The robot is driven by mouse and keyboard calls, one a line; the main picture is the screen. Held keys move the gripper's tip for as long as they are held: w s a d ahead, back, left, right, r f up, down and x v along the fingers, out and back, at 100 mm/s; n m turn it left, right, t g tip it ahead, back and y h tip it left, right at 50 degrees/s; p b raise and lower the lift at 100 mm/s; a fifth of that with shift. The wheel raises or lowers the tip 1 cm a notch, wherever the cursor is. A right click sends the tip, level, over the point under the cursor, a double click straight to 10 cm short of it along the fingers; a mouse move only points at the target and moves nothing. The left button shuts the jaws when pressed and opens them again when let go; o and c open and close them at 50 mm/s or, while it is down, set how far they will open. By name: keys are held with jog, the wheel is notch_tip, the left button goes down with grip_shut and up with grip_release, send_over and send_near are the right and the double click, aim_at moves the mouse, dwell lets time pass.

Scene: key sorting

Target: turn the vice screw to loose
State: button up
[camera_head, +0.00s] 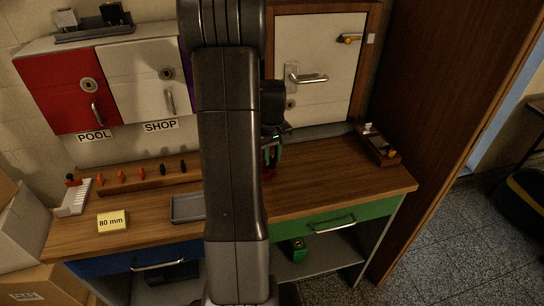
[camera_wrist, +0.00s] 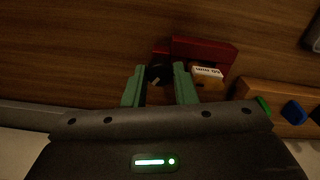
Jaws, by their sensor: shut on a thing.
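The red vice (camera_wrist: 205,50) sits on the wooden bench top in the wrist view. Its black screw knob (camera_wrist: 160,76) lies between the two green fingers of my gripper (camera_wrist: 158,69). The fingers are shut on the knob from both sides. In the head view my gripper (camera_head: 272,153) is low over the bench, mostly hidden behind my arm. Only a bit of red shows below the fingers there. A small orange and white label block (camera_wrist: 208,77) with printed text is beside the knob, at the right finger. How far the vice jaws stand apart is unclear.
A wooden key rack (camera_head: 137,179) with several coloured keys stands left of my arm; part of it shows at right in the wrist view. A grey tray (camera_head: 187,208) and a yellow "80 mm" block (camera_head: 113,222) lie in front. The bench right of my gripper is mostly clear.

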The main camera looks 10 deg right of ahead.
aim_at(272, 158)
jog(key=n, duration=0.6)
jog(key=shift+w+n, duration=0.1)
jog(key=shift+n, duration=0.2)
dwell(0.4)
jog(key=o, duration=1)
notch_tip(272, 158, up, 14)
jog(key=shift+b, duration=0.35)
jog(key=shift+f, duration=0.2)
notch_tip(272, 158, down, 14)
jog(key=shift+r, duration=0.15)
